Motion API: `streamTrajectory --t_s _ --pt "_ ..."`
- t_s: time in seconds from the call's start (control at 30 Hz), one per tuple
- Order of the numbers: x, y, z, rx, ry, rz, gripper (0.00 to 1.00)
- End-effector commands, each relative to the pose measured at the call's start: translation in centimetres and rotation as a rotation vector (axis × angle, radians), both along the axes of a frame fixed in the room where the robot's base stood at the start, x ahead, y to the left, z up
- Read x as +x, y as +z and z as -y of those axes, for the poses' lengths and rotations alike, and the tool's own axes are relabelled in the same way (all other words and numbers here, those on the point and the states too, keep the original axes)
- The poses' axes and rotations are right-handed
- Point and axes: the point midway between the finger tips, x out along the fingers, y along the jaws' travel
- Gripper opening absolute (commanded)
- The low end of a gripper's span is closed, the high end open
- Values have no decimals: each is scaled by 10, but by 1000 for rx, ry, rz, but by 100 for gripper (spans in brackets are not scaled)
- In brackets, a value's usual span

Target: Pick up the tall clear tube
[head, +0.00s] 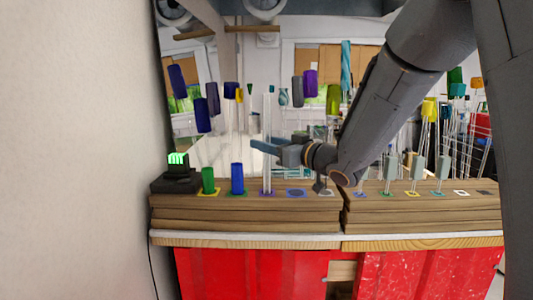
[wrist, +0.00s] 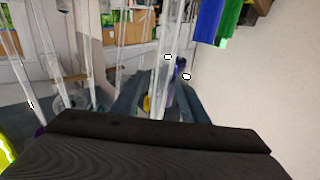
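The tall clear tube (head: 268,115) stands upright on a purple-edged spot on the wooden stand, right of the blue cylinder. My gripper (head: 262,147) reaches in from the right at about the tube's mid-height, its blue fingers level across it. In the wrist view the fingers (wrist: 158,98) look spread apart, with a clear tube (wrist: 163,85) between them. Whether either finger touches it is hard to tell. The tube's middle is partly hidden by the fingers in the head view.
A short green cylinder (head: 208,180) and a blue cylinder (head: 237,178) stand left of the tube, beside a black device (head: 176,178) with a green display. Empty marked spots (head: 297,193) lie to the right. Thin rods with pale blocks (head: 390,168) stand on the right-hand stand.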

Motion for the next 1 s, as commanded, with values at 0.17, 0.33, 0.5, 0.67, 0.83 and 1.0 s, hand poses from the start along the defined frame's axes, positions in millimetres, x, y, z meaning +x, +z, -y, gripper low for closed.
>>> streamTrajectory --t_s 0.17,0.33,0.5,0.67,0.83,1.0 --pt "0 0 -1 0 2 0 32" --pt "-1 0 -1 0 2 0 3" --pt "-1 0 -1 0 3 0 0" --pt "-1 3 -1 1 3 2 0" --pt "0 24 -1 0 3 6 0" --pt "0 57 -1 0 2 7 0"
